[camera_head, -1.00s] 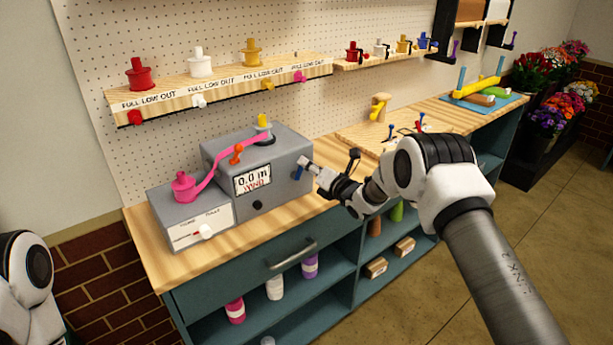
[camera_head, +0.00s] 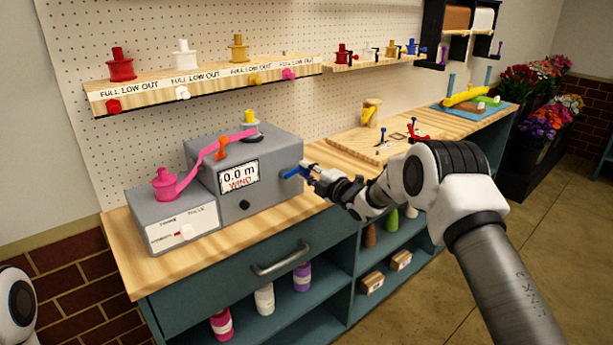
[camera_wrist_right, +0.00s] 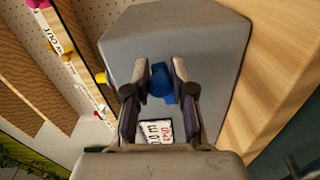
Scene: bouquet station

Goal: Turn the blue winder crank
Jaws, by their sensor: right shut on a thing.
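The blue winder crank (camera_head: 291,173) is on the right side of the grey winder box (camera_head: 262,192). Its handle lies nearly level in the head view. My right gripper (camera_head: 306,173) is at the crank and shut on it. In the right wrist view the blue crank (camera_wrist_right: 161,84) sits between the two fingers (camera_wrist_right: 160,72). The display (camera_head: 239,177) reads 0.0 m with WIND below it. A pink ribbon (camera_head: 204,160) runs from a pink spool (camera_head: 166,184) past an orange part (camera_head: 220,148) to the top of the box. My left gripper is out of view.
A shelf of spools (camera_head: 205,82) hangs on the pegboard above the box. A wooden board with tools (camera_head: 375,146) lies on the bench to the right. A drawer handle (camera_head: 280,258) juts from the cabinet front below. Flowers (camera_head: 530,90) stand at the far right.

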